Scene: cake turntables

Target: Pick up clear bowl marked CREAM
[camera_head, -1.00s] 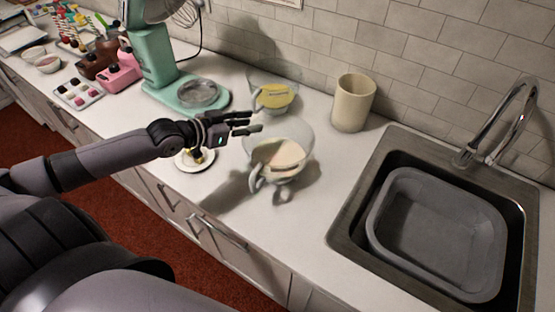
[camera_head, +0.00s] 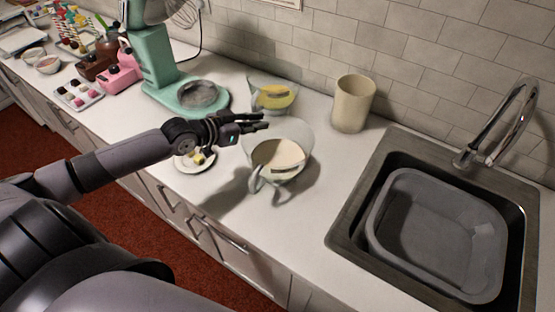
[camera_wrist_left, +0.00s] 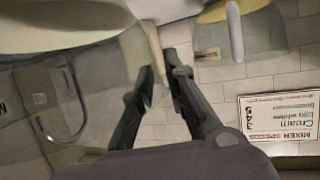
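A clear bowl (camera_head: 300,135) with a handle stands on the counter with pale, creamy contents. I cannot read a CREAM marking on it. A second clear bowl (camera_head: 255,80) with yellow contents stands behind it. My left gripper (camera_head: 267,120) is at the rear-left rim of the pale-filled bowl, its fingers slightly apart. The pale-filled bowl (camera_wrist_left: 55,105) fills the left there. My right gripper is out of view.
A beige canister (camera_head: 353,103) stands right of the bowls, before a sink (camera_head: 345,225) holding a grey tub (camera_head: 385,230). A small plate (camera_head: 183,167) lies below my left wrist. A green mixer (camera_head: 152,60) stands at left. Counter in front of the bowl is free.

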